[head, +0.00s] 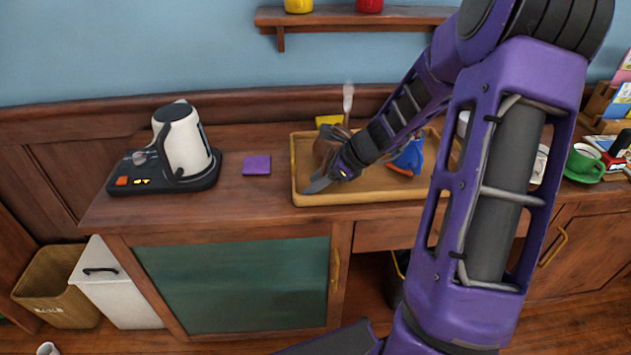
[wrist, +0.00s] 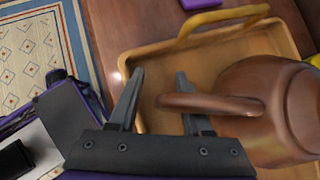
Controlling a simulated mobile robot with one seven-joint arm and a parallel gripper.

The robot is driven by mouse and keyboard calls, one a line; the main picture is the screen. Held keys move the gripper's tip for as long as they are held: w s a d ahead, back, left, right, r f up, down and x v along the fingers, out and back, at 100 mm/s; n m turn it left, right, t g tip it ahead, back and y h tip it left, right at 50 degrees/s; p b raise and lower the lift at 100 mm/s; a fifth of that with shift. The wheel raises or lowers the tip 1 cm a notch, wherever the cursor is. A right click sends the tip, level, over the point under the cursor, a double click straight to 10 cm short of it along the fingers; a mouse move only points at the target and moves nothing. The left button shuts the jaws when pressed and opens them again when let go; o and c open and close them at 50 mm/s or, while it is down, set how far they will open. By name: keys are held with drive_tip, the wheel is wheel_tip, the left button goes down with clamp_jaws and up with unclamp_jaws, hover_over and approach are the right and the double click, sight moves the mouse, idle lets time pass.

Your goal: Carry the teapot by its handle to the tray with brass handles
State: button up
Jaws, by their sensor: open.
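The brown, copper-looking teapot (wrist: 280,105) is within the outline of the wooden tray (wrist: 285,38) in the wrist view; it looks set down there, though its base is hidden. A brass handle (wrist: 200,22) arches over the tray's end. My gripper (wrist: 158,85) is open, and the outer end of the teapot's handle (wrist: 220,104) shows between its fingers, with the right finger overlapping the loop. In the head view the teapot (head: 325,145) is partly hidden behind my gripper (head: 322,180), low over the tray's (head: 350,197) left part.
A blue thing with orange (head: 408,157) is at the tray's right, partly behind my arm. A white kettle (head: 185,140) on a black base and a purple square (head: 256,165) lie left. A green cup (head: 585,162) and books are far right. A shelf (head: 335,18) hangs above.

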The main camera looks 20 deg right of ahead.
drive_tip(key=shift+r, duration=0.1)
drive_tip(key=shift+r+p, duration=0.3)
drive_tip(key=shift+r, duration=0.05)
drive_tip(key=p+v, duration=0.2)
drive_tip(key=v, duration=0.9)
drive_tip(key=shift+s+d+r, duration=0.2)
drive_tip(key=shift+d, duration=0.05)
